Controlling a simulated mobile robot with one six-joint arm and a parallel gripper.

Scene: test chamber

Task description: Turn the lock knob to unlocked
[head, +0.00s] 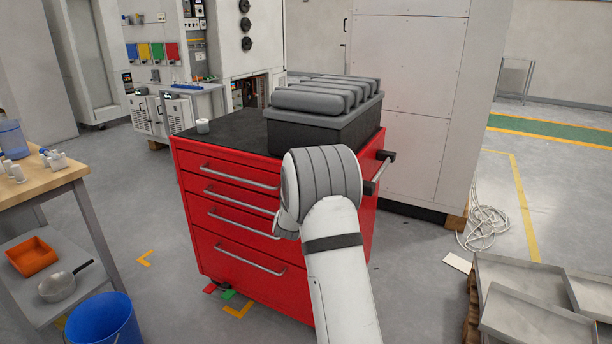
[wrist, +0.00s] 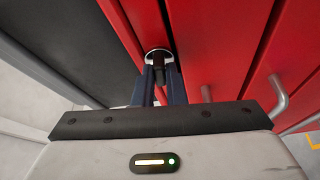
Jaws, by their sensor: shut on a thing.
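The lock knob (wrist: 158,56) sits on the red tool cabinet in the wrist view, as a dark piece in a pale round collar. My gripper (wrist: 160,76) reaches it with two dark blue fingers, one on each side, shut on the knob. The fingers partly cover the knob, and I cannot tell whether it stands at locked or unlocked. In the head view the red cabinet (head: 225,262) stands in the middle. My arm covers part of its front there and hides the knob and the fingers.
A workbench (head: 50,181) and blue bucket (head: 103,322) stand left. Metal trays (head: 540,318) lie at the lower right.

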